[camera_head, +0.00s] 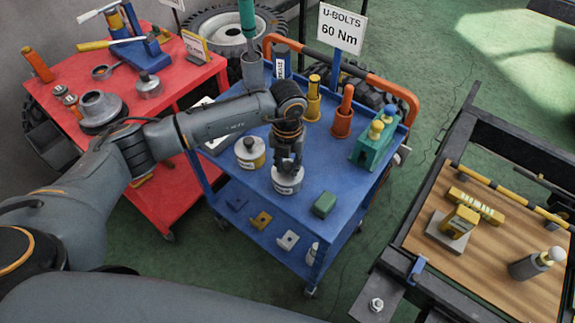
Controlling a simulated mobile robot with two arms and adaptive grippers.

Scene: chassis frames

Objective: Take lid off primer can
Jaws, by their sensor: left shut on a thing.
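A small grey-white can (288,184) with a label too small to read stands upright on the blue cart's top, near its front edge. My left gripper (288,168) points down on it from above, shut on the lid at the can's top. The fingers hide most of the lid, and I cannot tell whether it is seated or lifted slightly. A second can (251,158), with a yellow band and a grey knobbed lid, stands just to the left. I cannot read which can is labelled primer. My right gripper is not in view.
The blue cart (262,197) also holds a green block (324,204), an orange-red bottle (343,112), a yellow bottle (313,98) and a teal-green caddy (373,143). A red cart (60,107) stands left. A wooden-topped frame (480,268) stands right.

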